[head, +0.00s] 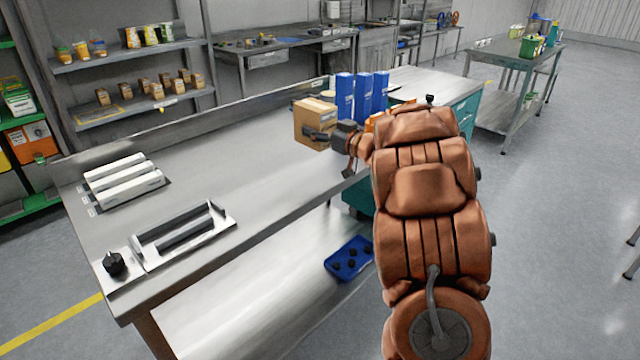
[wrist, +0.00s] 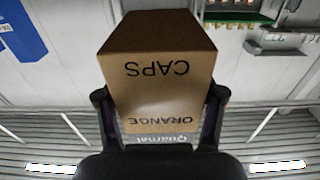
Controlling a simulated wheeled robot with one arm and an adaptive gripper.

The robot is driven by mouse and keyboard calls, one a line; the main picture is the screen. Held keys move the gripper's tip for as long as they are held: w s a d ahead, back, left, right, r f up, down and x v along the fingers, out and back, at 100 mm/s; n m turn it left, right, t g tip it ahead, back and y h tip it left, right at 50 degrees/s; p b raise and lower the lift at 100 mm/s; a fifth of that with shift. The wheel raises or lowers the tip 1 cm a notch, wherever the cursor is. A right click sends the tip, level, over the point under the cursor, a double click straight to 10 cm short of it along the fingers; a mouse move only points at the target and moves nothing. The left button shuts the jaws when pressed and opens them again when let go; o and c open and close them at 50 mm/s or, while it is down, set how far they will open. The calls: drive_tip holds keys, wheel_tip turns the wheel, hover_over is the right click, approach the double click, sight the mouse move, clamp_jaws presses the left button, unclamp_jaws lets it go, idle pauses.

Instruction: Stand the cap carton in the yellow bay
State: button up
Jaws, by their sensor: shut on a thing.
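The cap carton (head: 311,121) is a brown cardboard box, left of the blue boxes over the far part of the steel bench. In the wrist view the carton (wrist: 157,62) fills the middle, with CAPS and ORANGE printed on it, upside down in that picture. My gripper (head: 328,136) is shut on it, with one finger on each side. In the head view the carton looks upright; I cannot tell whether its base touches the bench. No yellow bay can be made out for certain on the bench; the carton and my arm hide part of it.
Several tall blue boxes (head: 362,94) stand close to the right of the carton. White bars (head: 125,182) and a tray with a grey bar (head: 185,232) lie on the near bench. The bench middle (head: 225,165) is clear. A blue bin (head: 349,258) sits on the lower shelf.

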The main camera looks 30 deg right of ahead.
drive_tip(key=shift+s+d+f, duration=0.35)
drive_tip(key=shift+s+f, duration=0.05)
drive_tip(key=shift+s, duration=0.1)
drive_tip(key=s+a+f+b, duration=0.2)
drive_tip(key=s+a+b, duration=0.1)
drive_tip(key=s+b, duration=0.3)
drive_tip(key=s+a+f+b, duration=0.3)
drive_tip(key=s, duration=0.6)
drive_tip(key=w+d, duration=0.2)
drive_tip(key=w, duration=0.3)
drive_tip(key=w+d+b, duration=0.1)
drive_tip(key=w+d, duration=0.1)
drive_tip(key=w, duration=0.3)
drive_tip(key=w+d+f, duration=0.1)
drive_tip(key=w+d, duration=0.1)
drive_tip(key=w, duration=0.2)
drive_tip(key=shift+w+f, duration=0.1)
drive_tip(key=shift+w, duration=0.3)
drive_tip(key=shift+d+f+b, duration=0.1)
drive_tip(key=shift+f+b, duration=0.7)
drive_tip(key=shift+f, duration=1)
drive_tip(key=shift+f, duration=0.1)
drive_tip(key=o, duration=1.2)
drive_tip(key=shift+o, duration=0.2)
